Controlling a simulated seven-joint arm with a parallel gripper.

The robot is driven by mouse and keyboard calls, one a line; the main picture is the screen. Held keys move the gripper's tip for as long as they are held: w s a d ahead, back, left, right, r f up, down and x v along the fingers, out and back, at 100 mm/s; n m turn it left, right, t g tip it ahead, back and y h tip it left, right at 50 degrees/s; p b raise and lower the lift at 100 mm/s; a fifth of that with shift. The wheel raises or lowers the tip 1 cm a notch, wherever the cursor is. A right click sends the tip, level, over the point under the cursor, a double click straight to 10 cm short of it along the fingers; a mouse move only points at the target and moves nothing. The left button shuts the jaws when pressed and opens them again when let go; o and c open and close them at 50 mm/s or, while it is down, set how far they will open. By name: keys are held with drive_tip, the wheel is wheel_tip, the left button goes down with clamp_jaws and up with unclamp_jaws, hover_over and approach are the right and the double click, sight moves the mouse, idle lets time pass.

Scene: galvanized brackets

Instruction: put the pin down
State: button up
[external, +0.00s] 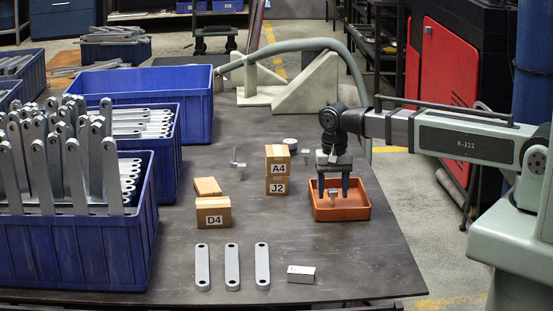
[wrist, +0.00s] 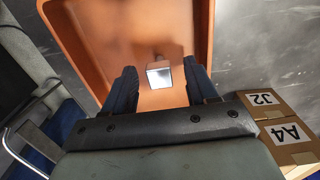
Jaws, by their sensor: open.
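A small grey metal pin (wrist: 159,76) with a square top shows in the wrist view, inside the orange tray (wrist: 78,45). In the external view the pin (external: 333,193) is between my fingers, low in the tray (external: 352,213). My gripper (external: 333,197) points straight down into the tray. In the wrist view my gripper (wrist: 159,70) is open, with a gap between each dark finger and the pin.
Cardboard boxes marked A4 (external: 278,168) and J2 (external: 278,187) are stacked left of the tray. Box D4 (external: 213,219), flat metal brackets (external: 232,266) and a pale block (external: 301,273) lie nearer. Blue bins (external: 110,250) fill the left side.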

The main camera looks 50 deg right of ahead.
sight(333, 190)
wheel_tip(333, 190, up, 11)
idle(0.6)
idle(0.4)
